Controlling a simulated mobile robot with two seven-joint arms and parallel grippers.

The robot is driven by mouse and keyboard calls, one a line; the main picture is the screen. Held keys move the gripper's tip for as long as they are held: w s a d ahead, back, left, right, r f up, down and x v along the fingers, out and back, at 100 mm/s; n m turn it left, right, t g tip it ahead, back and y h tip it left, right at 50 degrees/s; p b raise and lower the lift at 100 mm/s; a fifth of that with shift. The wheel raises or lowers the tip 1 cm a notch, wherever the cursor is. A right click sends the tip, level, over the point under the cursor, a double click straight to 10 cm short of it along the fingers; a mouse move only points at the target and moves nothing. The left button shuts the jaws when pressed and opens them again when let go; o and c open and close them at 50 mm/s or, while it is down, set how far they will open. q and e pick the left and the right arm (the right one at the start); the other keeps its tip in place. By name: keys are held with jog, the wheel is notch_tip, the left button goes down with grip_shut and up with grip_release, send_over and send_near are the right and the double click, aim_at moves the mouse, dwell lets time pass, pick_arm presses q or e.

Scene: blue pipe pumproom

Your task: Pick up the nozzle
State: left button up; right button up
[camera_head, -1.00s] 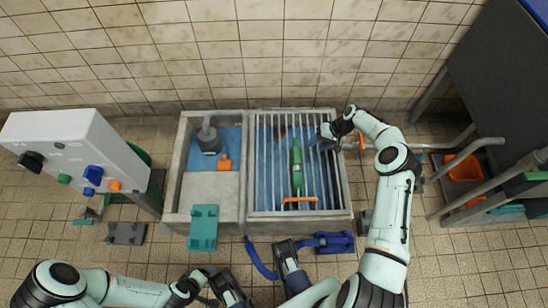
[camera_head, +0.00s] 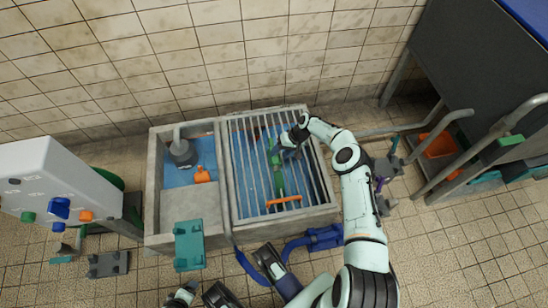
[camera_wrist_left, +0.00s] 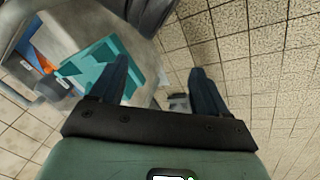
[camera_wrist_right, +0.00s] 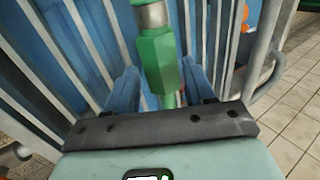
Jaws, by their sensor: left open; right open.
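The nozzle (camera_head: 279,182) is a long green piece lying on the metal grate (camera_head: 245,180) over the right basin. In the right wrist view the nozzle (camera_wrist_right: 158,62) shows a green faceted body with a metal collar. My right gripper (camera_head: 279,152) is at its far end. In the right wrist view my right gripper (camera_wrist_right: 160,72) is open, with one finger on each side of the nozzle. I cannot tell whether the fingers touch it. In the left wrist view my left gripper (camera_wrist_left: 158,62) is open and empty, facing the floor and a teal block (camera_wrist_left: 100,65).
An orange handle (camera_head: 284,201) lies at the grate's near end. The left basin holds a grey pump-like piece (camera_head: 182,150) and an orange piece (camera_head: 202,175). A white panel (camera_head: 55,180) stands left; a dark table (camera_head: 470,85) and metal rails stand right.

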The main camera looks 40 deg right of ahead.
jog(key=x, duration=0.2)
jog(key=shift+a+f+b, duration=0.15)
jog(key=shift+f+b, duration=0.15)
jog(key=shift+f, duration=0.05)
jog(key=shift+r, duration=0.2)
jog(key=c, duration=1)
